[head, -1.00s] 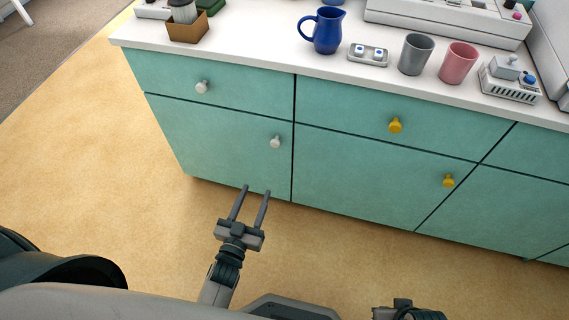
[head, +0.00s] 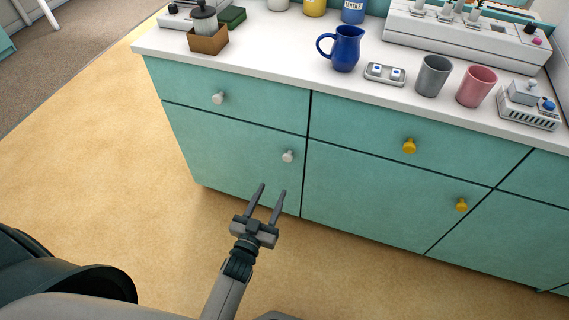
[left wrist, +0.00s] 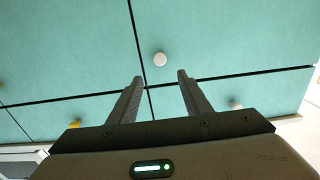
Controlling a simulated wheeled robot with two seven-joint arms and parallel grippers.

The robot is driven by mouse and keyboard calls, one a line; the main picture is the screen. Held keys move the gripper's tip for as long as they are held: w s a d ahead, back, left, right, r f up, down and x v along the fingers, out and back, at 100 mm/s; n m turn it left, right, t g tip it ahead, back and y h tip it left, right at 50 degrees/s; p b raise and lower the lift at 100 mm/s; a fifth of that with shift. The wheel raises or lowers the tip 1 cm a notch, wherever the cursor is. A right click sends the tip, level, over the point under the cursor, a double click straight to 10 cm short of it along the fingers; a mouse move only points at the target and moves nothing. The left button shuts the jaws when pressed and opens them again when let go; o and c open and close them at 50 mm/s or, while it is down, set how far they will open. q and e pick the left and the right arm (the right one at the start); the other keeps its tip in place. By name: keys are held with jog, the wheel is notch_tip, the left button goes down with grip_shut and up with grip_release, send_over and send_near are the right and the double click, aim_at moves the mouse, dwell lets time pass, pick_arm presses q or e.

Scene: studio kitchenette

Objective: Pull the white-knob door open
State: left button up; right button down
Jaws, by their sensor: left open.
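The white-knob door (head: 235,150) is the teal lower-left front of the counter, and it is shut. Its round white knob (head: 288,156) sits near the door's upper right corner. My left gripper (head: 271,190) is open and empty, in front of the door, below the knob in the head view. In the left wrist view, the knob (left wrist: 159,59) shows just beyond and between the open fingertips (left wrist: 160,76), with nothing between them. My right gripper is out of view.
A white drawer knob (head: 218,97) is above the door. Yellow knobs (head: 409,146) (head: 461,204) are on fronts to the right. The countertop (head: 290,70) holds a blue jug (head: 346,48), a grey cup (head: 433,77) and a pink cup (head: 476,87). The floor left of the cabinet is clear.

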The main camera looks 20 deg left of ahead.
aim_at(287, 159)
pick_arm(q)
jog(key=w, duration=1.2)
jog(key=shift+w+d+b, duration=0.2)
jog(key=shift+w+b, duration=0.1)
jog(key=shift+w, duration=0.05)
jog(key=shift+s, duration=0.1)
grip_shut()
